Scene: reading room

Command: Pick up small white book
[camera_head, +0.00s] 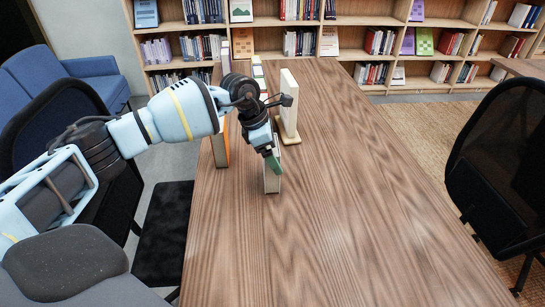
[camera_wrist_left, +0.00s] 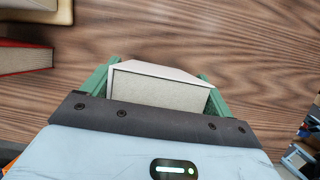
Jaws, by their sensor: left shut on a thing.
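The small white book (camera_head: 272,183) is upright at the left part of the table, below my left gripper (camera_head: 272,161) in the head view. In the left wrist view the white book (camera_wrist_left: 160,92) sits between the green fingers of my left gripper (camera_wrist_left: 157,78), which is shut on it from both sides. The gripper partly hides the book in the head view. I cannot tell whether its lower edge touches the table. My right gripper is not in view.
A tall cream-coloured book or panel (camera_head: 289,104) stands on a pale base just behind the gripper. An orange-edged book (camera_head: 221,148) stands to the left. A red book (camera_wrist_left: 24,57) shows in the wrist view. The wooden table (camera_head: 350,220) is clear at front and right; a black chair (camera_head: 505,160) stands right.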

